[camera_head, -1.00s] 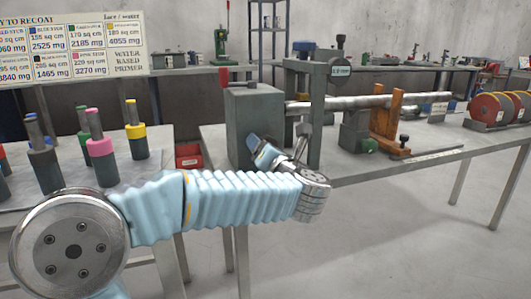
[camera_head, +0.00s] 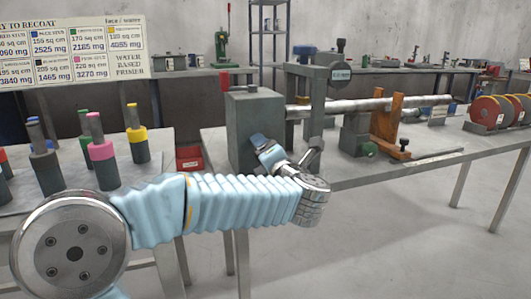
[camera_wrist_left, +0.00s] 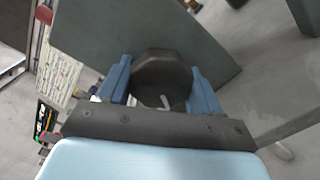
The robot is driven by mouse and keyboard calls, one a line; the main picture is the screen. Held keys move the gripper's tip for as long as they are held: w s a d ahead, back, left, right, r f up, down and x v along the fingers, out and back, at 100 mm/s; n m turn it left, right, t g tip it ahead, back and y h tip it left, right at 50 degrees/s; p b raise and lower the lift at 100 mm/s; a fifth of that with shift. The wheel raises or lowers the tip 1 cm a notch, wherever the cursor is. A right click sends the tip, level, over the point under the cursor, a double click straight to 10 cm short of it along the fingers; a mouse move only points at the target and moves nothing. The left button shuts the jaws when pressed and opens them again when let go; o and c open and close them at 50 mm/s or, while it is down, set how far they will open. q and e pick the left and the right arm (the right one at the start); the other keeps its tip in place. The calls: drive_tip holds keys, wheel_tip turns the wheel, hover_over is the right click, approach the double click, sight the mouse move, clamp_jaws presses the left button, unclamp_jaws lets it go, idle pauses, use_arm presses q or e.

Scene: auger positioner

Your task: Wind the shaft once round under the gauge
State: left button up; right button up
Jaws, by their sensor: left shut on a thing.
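The long silver shaft (camera_head: 350,106) runs level from a dark grey headstock block (camera_head: 245,130) to the right. The round gauge (camera_head: 341,73) sits on an upright grey frame above the shaft. My left gripper (camera_head: 257,142) is at the near side of the headstock, its fingertips partly hidden. In the left wrist view my gripper (camera_wrist_left: 160,95) has its blue fingers either side of a dark faceted knob (camera_wrist_left: 163,70), shut on it. The headstock's grey face (camera_wrist_left: 90,35) lies behind the knob. My right gripper is not in view.
A wooden bracket (camera_head: 386,125) and a grey support (camera_head: 356,135) stand under the shaft. Coloured discs (camera_head: 490,110) are at the bench's right. Several colour-banded cylinders (camera_head: 101,160) stand on the left table. A red bin (camera_head: 189,158) sits between.

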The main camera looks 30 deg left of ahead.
use_arm(q)
drive_tip(key=shift+f, duration=0.15)
drive_tip(key=o, duration=1)
drive_tip(key=b+v, duration=0.1)
drive_tip(key=v, duration=1.3)
drive_tip(key=shift+a, duration=0.1)
